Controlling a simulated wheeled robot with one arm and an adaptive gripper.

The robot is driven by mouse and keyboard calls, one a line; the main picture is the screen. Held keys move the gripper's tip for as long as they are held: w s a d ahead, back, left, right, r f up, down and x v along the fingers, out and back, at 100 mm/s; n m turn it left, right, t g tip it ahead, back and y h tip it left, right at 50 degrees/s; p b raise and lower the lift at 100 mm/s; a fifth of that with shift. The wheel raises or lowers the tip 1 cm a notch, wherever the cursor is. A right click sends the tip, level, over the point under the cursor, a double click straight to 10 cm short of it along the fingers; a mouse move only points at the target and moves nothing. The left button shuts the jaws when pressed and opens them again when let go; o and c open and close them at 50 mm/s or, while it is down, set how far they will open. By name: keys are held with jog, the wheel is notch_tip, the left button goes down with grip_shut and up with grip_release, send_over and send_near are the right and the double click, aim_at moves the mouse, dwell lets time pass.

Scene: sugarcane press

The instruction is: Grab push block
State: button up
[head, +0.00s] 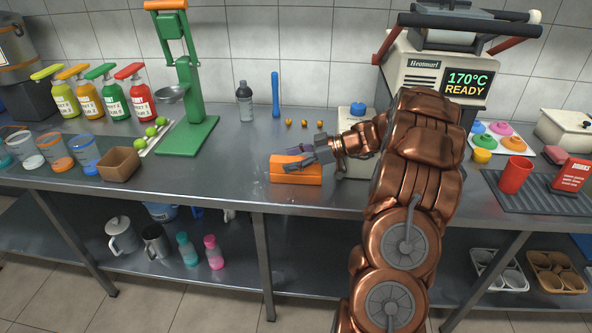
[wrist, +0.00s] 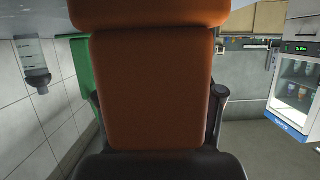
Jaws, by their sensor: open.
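An orange block (head: 296,175), which looks like the push block, lies on the steel counter near its front edge. My gripper (head: 302,161) reaches in from the right, with its grey fingers at the top of the block. The gripper is open, and its fingers hide part of the block. In the wrist view a large orange-brown surface (wrist: 150,90), seemingly the block seen very close, fills the middle. Dark gripper parts show below and beside it. I cannot tell whether the fingers touch the block.
A green press (head: 187,135) stands at the back left. A dark bottle (head: 244,102) and a blue pestle-like tool (head: 275,95) stand behind the block. A white machine (head: 410,77) is at the back right. The counter (head: 235,170) left of the block is clear.

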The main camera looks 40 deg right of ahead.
grip_shut()
dwell(0.4)
jog(key=shift+r, duration=0.15)
